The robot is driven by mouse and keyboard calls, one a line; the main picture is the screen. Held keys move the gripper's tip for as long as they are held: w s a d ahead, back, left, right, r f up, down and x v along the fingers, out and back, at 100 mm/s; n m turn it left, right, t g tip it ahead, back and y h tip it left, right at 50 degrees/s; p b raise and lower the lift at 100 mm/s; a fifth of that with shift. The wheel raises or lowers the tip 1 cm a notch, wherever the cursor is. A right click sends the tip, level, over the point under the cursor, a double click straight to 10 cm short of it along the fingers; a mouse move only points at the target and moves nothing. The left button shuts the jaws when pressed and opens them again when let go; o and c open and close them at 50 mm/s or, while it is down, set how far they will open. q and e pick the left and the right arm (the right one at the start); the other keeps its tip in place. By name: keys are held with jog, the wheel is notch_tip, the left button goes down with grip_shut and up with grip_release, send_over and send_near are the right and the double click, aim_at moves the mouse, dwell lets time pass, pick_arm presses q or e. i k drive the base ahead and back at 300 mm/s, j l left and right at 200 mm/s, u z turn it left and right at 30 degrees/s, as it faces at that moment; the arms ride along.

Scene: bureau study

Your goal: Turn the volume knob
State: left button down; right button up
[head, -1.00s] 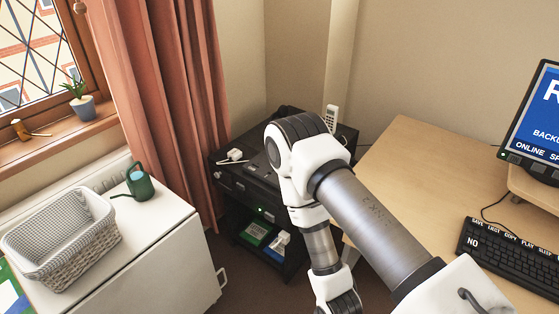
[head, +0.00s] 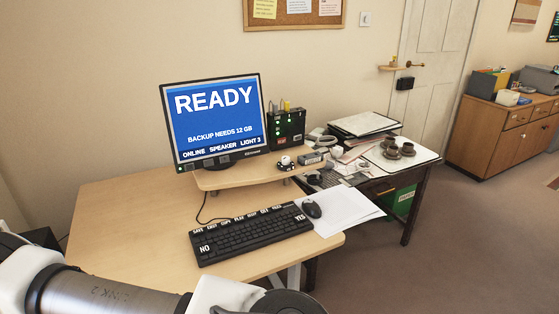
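I cannot make out a volume knob for certain in the head view. The monitor (head: 212,118) stands on a low wooden riser (head: 240,179) and shows READY, BACKUP NEEDS 12 GB and ONLINE SPEAKER LIGHT 3. A small green light shows at its lower left edge. A black box (head: 287,129) with green lights stands right of the monitor; its controls are too small to tell. A small white and black object (head: 286,163) sits on the riser. Part of my arm shows at the bottom left, but neither gripper is in view.
A black keyboard (head: 248,234), a mouse (head: 312,209) and white paper (head: 343,212) lie on the wooden desk (head: 120,216). A dark side table to the right holds papers, a tray (head: 424,154) and cups. The desk's left part is clear. Open floor (head: 450,235) lies at right.

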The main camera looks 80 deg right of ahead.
aim_at(285, 160)
jog(key=z, duration=2.8)
jog(key=i+l, duration=0.15)
jog(key=i+l+u, duration=0.1)
jog(key=l, duration=0.25)
